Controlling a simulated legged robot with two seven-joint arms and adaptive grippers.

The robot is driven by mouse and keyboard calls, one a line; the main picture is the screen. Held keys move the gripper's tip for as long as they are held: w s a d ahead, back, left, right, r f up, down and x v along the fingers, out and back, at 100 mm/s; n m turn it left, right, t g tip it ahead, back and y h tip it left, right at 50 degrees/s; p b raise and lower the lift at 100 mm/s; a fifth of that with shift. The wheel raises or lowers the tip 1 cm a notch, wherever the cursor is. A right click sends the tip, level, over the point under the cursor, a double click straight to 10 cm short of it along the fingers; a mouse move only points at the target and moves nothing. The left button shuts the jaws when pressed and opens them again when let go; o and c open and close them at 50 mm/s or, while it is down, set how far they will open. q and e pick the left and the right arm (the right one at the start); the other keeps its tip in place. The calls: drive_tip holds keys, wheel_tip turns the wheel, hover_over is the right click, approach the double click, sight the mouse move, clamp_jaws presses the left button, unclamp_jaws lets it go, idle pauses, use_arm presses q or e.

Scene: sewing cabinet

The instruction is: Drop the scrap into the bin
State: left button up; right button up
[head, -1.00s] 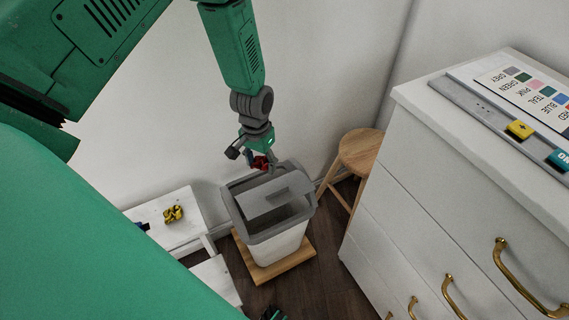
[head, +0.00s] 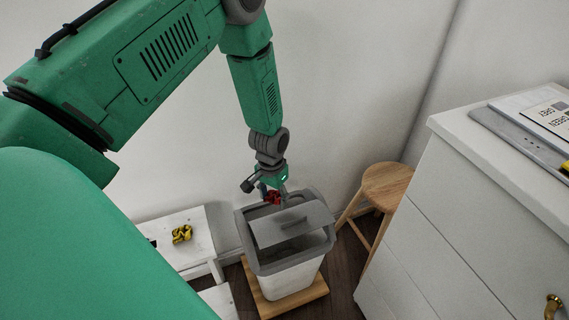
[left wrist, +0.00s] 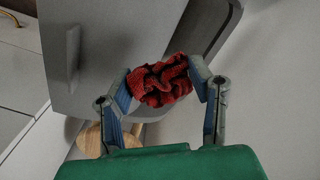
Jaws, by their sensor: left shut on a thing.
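A crumpled red scrap (left wrist: 160,82) is held between the two fingers of my left gripper (left wrist: 162,84) in the left wrist view. In the head view the scrap (head: 272,197) shows small below my left gripper (head: 270,192), at the back left rim of the bin. The bin (head: 290,279) is white with a grey rim and a grey swing lid (head: 295,224). The lid is tilted, with a dark opening in front of it. The lid (left wrist: 110,45) also shows behind the scrap in the left wrist view. My right gripper is not in view.
The bin stands on a wooden board (head: 313,289). A wooden stool (head: 387,182) stands behind it to the right, a white cabinet (head: 440,215) further right. A yellow scrap (head: 181,234) lies on a low white bench (head: 203,249) at the left.

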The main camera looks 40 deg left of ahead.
use_arm(q)
drive_tip(key=o, duration=0.7)
drive_tip(key=shift+d+r, duration=0.2)
drive_tip(key=shift+d, duration=0.15)
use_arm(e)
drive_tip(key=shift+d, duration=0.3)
use_arm(q)
drive_tip(key=shift+w+r, duration=0.1)
drive_tip(key=shift+r, duration=0.4)
drive_tip(key=r, duration=1.1)
drive_tip(key=shift+a, duration=0.2)
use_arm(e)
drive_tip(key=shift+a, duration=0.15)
use_arm(q)
drive_tip(key=shift+f, duration=0.1)
